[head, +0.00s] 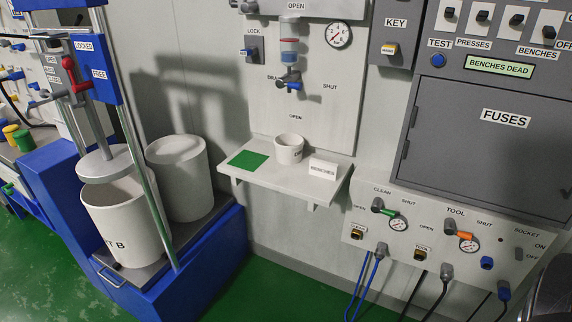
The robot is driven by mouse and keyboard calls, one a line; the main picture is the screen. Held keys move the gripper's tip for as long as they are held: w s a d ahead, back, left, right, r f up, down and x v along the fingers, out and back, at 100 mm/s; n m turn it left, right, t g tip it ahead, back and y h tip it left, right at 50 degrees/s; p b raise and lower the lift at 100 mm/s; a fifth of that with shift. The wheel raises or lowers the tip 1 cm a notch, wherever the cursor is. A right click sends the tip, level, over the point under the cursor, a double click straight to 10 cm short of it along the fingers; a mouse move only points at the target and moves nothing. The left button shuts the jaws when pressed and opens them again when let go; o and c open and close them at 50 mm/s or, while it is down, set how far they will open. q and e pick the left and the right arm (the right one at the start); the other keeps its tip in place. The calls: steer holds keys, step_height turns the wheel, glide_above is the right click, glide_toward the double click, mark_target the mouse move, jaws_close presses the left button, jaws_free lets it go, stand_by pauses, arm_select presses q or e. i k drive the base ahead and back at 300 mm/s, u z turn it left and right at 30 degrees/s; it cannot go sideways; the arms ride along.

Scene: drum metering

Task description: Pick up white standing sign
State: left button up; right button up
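The white standing sign (323,169) is a small card marked "BENCHES". It stands upright at the right end of the white wall shelf (262,186), near the shelf's right edge. A white cup (289,149) stands just left of and behind it, with a small dark marking on its side. A green square (248,159) lies flat on the shelf's left part. Neither of my grippers is in view.
A gauge (338,35) and a blue-handled valve (291,85) are on the wall panel above the shelf. The grey fuse cabinet (480,150) juts out at right. A blue press with white drums (180,180) stands at left. Below the shelf, the green floor is clear.

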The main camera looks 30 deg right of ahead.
mark_target(327, 170)
steer(key=z, duration=0.1)
steer(key=i, duration=0.9)
steer(key=z, duration=0.65)
